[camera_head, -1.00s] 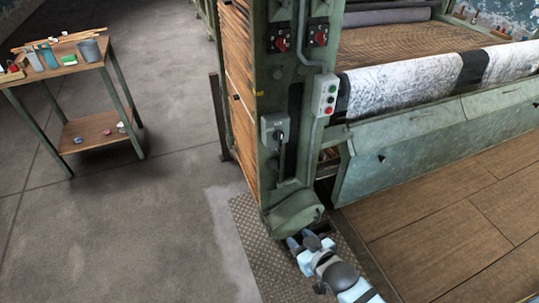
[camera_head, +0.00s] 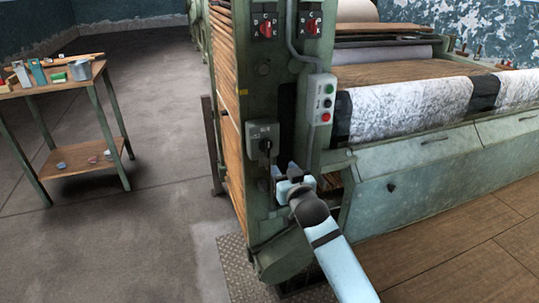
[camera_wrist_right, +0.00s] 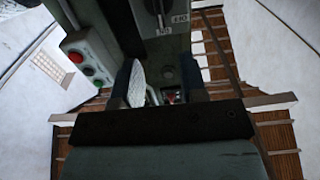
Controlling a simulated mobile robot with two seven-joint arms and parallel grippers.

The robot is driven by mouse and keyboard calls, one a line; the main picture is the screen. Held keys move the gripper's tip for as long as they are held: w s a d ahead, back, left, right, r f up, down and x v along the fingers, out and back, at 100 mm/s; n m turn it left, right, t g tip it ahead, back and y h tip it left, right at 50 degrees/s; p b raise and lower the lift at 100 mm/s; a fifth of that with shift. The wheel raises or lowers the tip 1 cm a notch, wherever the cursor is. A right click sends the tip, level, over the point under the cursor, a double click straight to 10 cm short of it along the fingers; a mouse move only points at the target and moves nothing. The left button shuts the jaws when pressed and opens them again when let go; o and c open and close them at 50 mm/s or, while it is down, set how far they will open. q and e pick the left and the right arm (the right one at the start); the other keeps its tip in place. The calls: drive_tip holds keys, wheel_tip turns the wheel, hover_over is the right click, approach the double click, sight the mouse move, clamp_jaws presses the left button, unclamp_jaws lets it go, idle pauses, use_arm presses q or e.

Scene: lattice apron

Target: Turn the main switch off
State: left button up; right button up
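The main switch is a grey box (camera_head: 263,131) on the green machine post, with a black handle (camera_head: 265,146) on its front. The handle looks roughly upright. In the right wrist view the switch box (camera_wrist_right: 178,42) is at the top, with its dark handle (camera_wrist_right: 155,8) cut by the picture edge. My right gripper (camera_head: 284,172) is just below and right of the switch, apart from the handle. In the wrist view its two dark fingers stand apart with nothing held between them (camera_wrist_right: 160,85). My left gripper is not in view.
A push-button box (camera_head: 321,101) with green and red buttons is right of the switch, close to my arm. Red rotary switches (camera_head: 266,27) sit higher on the post. A green panel (camera_head: 430,172) runs right. A small table (camera_head: 84,83) stands left, with clear floor between.

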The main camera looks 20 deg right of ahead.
sight(269, 147)
drive_tip(key=w+b, duration=0.1)
drive_tip(key=w, duration=0.6)
drive_tip(key=shift+w+a+f, duration=0.1)
drive_tip(key=shift+w, duration=0.15)
drive_tip(key=w+b, duration=0.1)
drive_tip(key=w, duration=0.2)
drive_tip(key=shift+w+a, duration=0.1)
drive_tip(key=shift+w, duration=0.75)
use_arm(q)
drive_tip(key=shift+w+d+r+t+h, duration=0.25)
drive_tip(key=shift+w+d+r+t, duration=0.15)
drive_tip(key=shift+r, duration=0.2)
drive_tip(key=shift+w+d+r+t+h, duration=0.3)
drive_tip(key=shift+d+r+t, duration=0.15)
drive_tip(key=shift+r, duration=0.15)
use_arm(e)
clamp_jaws()
